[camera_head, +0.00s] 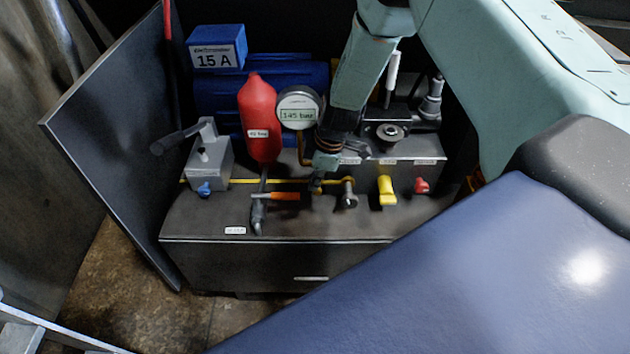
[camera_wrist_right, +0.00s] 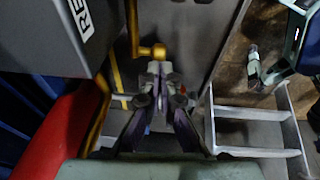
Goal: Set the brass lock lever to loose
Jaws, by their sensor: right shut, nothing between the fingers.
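The brass lock lever (camera_wrist_right: 137,28) shows in the right wrist view as a gold rod with a bent, rounded end, just beyond my fingertips. In the head view it is mostly hidden behind my right gripper; I cannot make out its setting. My right gripper (camera_wrist_right: 158,73) is shut and empty, with its tips close to the lever's rounded end; I cannot tell if they touch. In the head view my right gripper (camera_head: 320,180) points down over the dark bench, below the pressure gauge. My left gripper is not in view.
A red cylinder (camera_head: 258,115) and a gauge (camera_head: 298,107) reading 145 bar stand close by. An orange-handled valve (camera_head: 284,196), a yellow handle (camera_head: 387,190), a red knob (camera_head: 422,185) and a blue knob (camera_head: 205,189) sit around. A dark panel (camera_head: 120,130) stands at left.

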